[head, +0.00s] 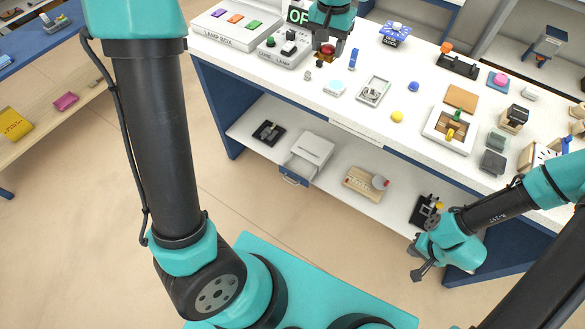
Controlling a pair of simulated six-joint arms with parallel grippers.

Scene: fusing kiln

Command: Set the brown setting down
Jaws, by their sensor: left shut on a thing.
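My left gripper (326,53) is at the top of the head view, above the white bench near the lamp switch box. It is shut on a small brown setting (326,48) with a red top, partly hidden by the fingers. From this angle I cannot tell whether the setting touches the bench top. My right gripper (416,262) is low at the right, in front of the bench and away from the setting. Its fingers look apart, with nothing between them.
The switch box (284,50) and lamp box (222,28) stand left of my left gripper. A blue upright piece (353,59), a pale blue dish (334,88) and a grey tray (373,91) are close by. A yellow ball (397,117) lies near the front edge. Several items crowd the right side.

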